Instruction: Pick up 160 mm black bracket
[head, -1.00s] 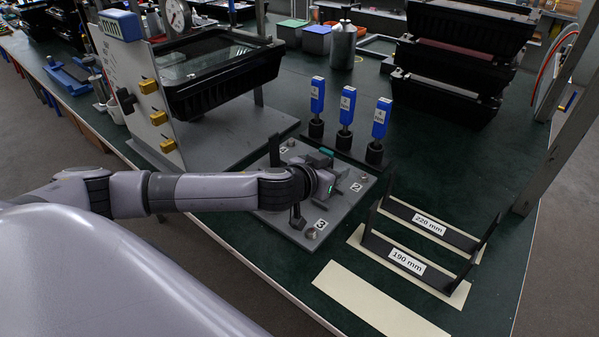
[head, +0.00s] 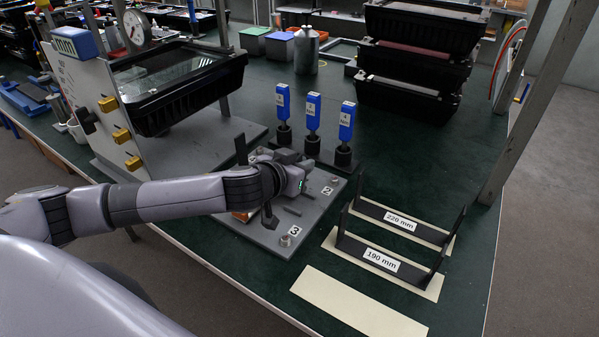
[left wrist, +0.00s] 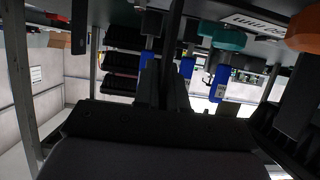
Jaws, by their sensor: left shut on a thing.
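A black bracket without a readable label is at the grey numbered fixture plate (head: 262,233). Its dark upright end (head: 241,150) shows behind my left arm, and the other dark end (head: 270,218) shows in front of it. My left gripper (head: 294,177) is over the plate and hides the bracket's middle; its fingertips are hidden in the head view. In the left wrist view, the fingers (left wrist: 163,88) are closed around a dark bar (left wrist: 174,35), which appears to be the bracket. My right gripper is out of view.
Brackets marked 190 mm (head: 382,262) and 220 mm (head: 400,220) stand on cream strips to the right. A bare cream strip (head: 358,305) lies in front. Several blue-handled tools (head: 313,112) stand behind the plate. A panel with yellow clamps (head: 122,135) and a black housing (head: 180,95) are left.

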